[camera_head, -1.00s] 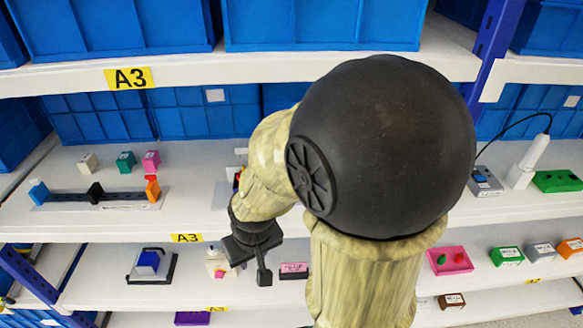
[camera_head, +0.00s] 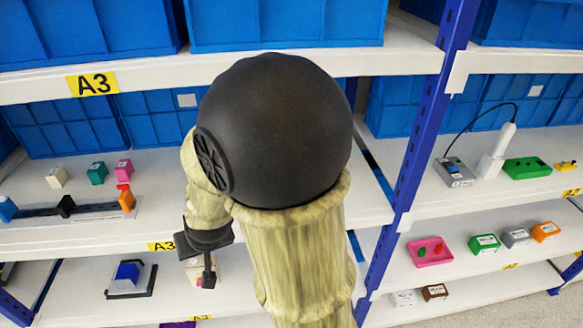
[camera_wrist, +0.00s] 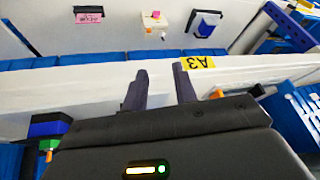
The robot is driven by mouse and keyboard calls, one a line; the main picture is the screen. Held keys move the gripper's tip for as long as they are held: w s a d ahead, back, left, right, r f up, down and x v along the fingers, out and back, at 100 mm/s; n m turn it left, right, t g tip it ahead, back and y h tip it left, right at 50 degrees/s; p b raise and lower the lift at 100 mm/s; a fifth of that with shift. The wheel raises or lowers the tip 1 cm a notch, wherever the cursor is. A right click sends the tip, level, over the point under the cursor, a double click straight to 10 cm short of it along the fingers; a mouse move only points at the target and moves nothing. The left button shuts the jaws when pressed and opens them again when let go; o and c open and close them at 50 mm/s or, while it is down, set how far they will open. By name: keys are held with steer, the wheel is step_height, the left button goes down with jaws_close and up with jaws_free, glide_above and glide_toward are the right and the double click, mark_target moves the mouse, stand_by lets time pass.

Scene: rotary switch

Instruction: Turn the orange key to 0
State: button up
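In the head view my arm hides that stretch of shelf. My gripper (camera_wrist: 160,82) is open and empty, its two fingers apart in front of the shelf edge. It also shows in the head view (camera_head: 207,270), left of my arm.
A slider with an orange block (camera_head: 127,199) lies on the left middle shelf. A blue rocker switch (camera_head: 127,273) sits below it. A blue upright post (camera_head: 412,170) parts the two shelf bays. Blue bins (camera_head: 285,22) fill the upper shelf.

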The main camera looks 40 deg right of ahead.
steer(key=w+d+m+t+h, duration=0.1)
steer(key=w+d+m+h, duration=0.1)
steer(key=w, duration=0.1)
steer(key=w+d+m+t+h+b, duration=0.1)
steer(key=w+d+m+h, duration=0.1)
steer(key=w+d+h, duration=0.1)
steer(key=w+d+m+t+h+b, duration=0.1)
steer(key=w+d+m+h, duration=0.1)
steer(key=d, duration=0.1)
steer(key=shift+w+f+m+t, duration=0.2)
steer(key=shift+w+m+t, duration=0.1)
steer(key=shift+w+m, duration=0.1)
steer(key=d+m+h, duration=0.1)
steer(key=s+d+m+h, duration=0.1)
steer(key=h, duration=0.1)
steer(key=d+r+g+h+b, duration=0.1)
steer(key=d+h, duration=0.1)
steer(key=shift+s+r+m, duration=0.1)
steer(key=shift+s+m, duration=0.25)
steer(key=shift+m, duration=0.05)
steer(key=s+d+r+m+g+h, duration=0.2)
steer(key=s+r+m+g+h, duration=0.1)
steer(key=s+g+h, duration=0.1)
steer(key=shift+s+h+b, duration=0.45)
steer(key=shift+s+h, duration=0.1)
steer(key=shift+h, duration=0.35)
steer(key=p+x, duration=0.2)
steer(key=x, duration=1.5)
steer(key=shift+w+d, duration=0.1)
steer(key=shift+d, duration=0.1)
